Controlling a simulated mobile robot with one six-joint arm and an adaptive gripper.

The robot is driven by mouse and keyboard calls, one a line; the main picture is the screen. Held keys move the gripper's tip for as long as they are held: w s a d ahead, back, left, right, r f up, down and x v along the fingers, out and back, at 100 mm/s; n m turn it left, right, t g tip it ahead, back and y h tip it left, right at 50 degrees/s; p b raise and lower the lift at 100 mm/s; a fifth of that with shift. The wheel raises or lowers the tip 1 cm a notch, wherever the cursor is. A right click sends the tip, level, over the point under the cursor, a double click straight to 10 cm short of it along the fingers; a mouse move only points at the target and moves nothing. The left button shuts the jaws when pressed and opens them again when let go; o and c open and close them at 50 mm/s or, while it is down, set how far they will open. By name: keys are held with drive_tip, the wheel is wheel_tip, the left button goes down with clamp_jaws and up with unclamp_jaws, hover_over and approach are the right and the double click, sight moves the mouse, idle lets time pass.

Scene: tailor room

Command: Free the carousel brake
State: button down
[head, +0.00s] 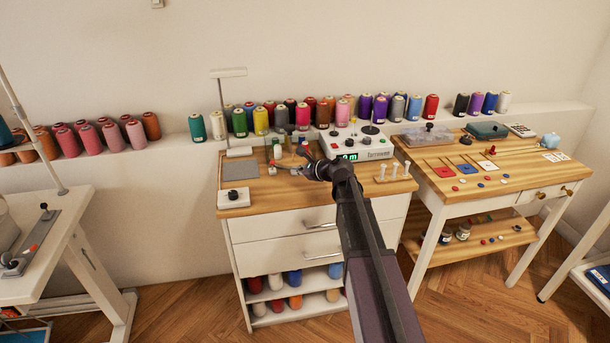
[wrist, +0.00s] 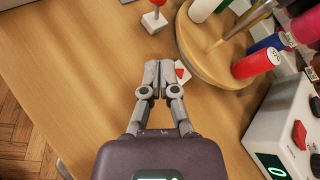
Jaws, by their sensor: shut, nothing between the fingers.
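The carousel (wrist: 212,62) is a round wooden disc at the upper right of the wrist view, carrying several coloured spools. A small red-topped post on a grey-white base (wrist: 154,22) stands left of it; I cannot tell for sure whether this is the brake. A white plate with a red triangle (wrist: 182,71) lies at the disc's near edge. My gripper (wrist: 158,64) is shut and empty, its tips just left of that plate and partly covering it. Contact is unclear. In the head view my gripper (head: 308,170) is over the middle cabinet top, and my arm hides part of it.
A white machine (head: 358,146) with a green display stands right of the carousel. A peg rack (head: 393,174) stands at the right, and a grey mat (head: 240,170) and white knob box (head: 233,198) at the left. The front of the wooden top is mostly clear.

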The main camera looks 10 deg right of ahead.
sight(272, 165)
drive_tip(key=x, duration=0.3)
drive_tip(key=shift+b, duration=0.35)
drive_tip(key=shift+w+a+r+p, duration=0.45)
drive_tip(key=shift+a+r+p, duration=0.15)
drive_tip(key=shift+a, duration=0.25)
drive_tip(key=shift+w+a+r, duration=0.15)
drive_tip(key=shift+w+a, duration=0.2)
drive_tip(key=shift+a, duration=0.25)
drive_tip(key=shift+w+d+r+p, duration=0.1)
drive_tip(key=shift+d+p, duration=0.2)
drive_tip(key=shift+p, duration=0.15)
